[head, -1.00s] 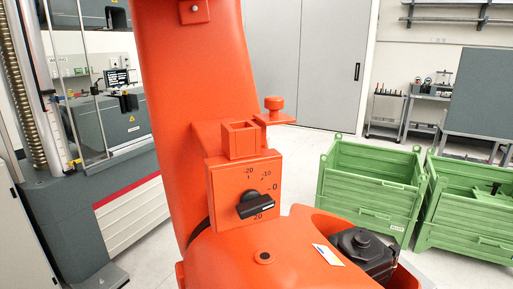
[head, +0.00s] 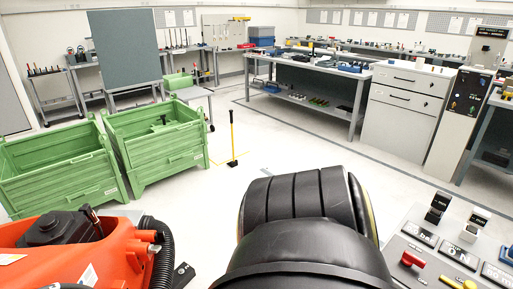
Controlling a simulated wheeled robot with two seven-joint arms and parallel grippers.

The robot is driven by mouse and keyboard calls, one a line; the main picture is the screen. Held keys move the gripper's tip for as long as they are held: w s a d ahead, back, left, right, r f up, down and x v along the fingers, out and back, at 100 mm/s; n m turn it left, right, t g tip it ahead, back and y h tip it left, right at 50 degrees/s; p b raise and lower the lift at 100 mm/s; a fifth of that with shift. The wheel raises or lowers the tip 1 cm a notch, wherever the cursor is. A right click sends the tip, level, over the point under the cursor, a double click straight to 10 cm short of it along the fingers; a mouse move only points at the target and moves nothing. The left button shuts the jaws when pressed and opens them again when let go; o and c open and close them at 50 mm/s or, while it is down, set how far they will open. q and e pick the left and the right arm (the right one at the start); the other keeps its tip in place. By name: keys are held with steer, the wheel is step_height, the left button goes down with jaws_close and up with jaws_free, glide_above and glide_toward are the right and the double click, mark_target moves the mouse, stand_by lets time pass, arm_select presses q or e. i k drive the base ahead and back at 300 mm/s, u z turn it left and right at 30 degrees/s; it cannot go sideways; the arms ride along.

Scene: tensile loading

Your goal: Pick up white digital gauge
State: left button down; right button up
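I cannot make out a white digital gauge in the head view. Many small items lie on the far benches, too small to tell apart. Neither of my grippers is in view.
An orange machine (head: 118,245) and a large black ribbed object (head: 305,255) fill the foreground. A control panel (head: 408,243) is at lower right. Green crates (head: 155,157) stand left. A workbench (head: 308,77), grey drawer cabinet (head: 402,123) and tall console (head: 458,125) stand behind open floor.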

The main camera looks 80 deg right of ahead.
mark_target(479, 219)
steer(key=z, duration=3.3)
steer(key=i, duration=0.6)
steer(key=u, duration=0.25)
